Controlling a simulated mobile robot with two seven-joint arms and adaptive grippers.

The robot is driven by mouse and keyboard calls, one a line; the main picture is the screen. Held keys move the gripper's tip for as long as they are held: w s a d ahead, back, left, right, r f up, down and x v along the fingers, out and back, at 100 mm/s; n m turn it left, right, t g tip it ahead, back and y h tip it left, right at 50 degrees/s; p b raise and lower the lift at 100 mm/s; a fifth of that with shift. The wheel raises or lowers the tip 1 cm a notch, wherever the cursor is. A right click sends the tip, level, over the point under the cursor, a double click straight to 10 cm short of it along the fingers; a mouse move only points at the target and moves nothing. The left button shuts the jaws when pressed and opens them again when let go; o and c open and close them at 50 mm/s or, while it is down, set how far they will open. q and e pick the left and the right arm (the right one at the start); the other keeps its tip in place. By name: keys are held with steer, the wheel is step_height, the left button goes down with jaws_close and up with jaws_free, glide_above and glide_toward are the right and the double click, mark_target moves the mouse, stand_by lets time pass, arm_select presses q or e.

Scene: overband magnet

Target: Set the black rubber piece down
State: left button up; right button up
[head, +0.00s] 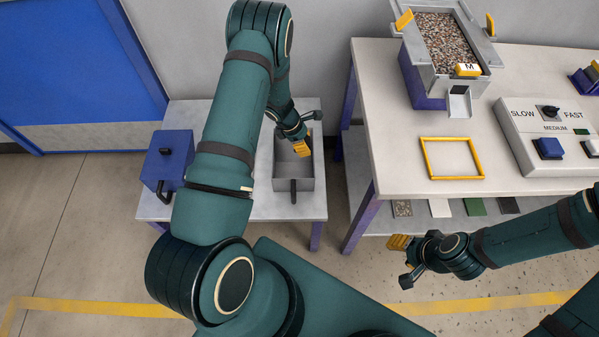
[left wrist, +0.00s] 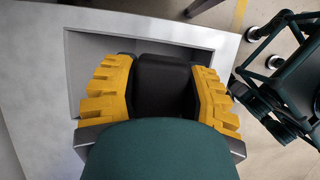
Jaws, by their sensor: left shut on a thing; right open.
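The black rubber piece (left wrist: 163,88) is between the yellow fingers of my left gripper in the left wrist view. My left gripper (head: 302,147) is shut on it, over a grey open tray (head: 293,184) on the low white table in the head view. The piece is hard to make out in the head view. Whether it touches the tray floor cannot be told. The tray also shows behind the fingers in the left wrist view (left wrist: 90,60). My right gripper (head: 402,262) is open and empty, in front of the taller table.
A blue box (head: 167,158) with black handles stands left on the low table (head: 258,206). The taller table (head: 390,125) carries a gravel hopper (head: 425,75), a yellow frame (head: 451,158) and a control box (head: 535,145). Flat sample tiles (head: 440,208) lie on its lower shelf.

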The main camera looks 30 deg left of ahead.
mark_target(306, 171)
arm_select(q)
step_height(306, 171, down, 16)
steer(key=b, duration=0.3)
steer(key=shift+r, duration=0.2)
steer(key=shift+f, duration=0.1)
steer(key=o, duration=0.8)
steer(key=shift+o, duration=0.4)
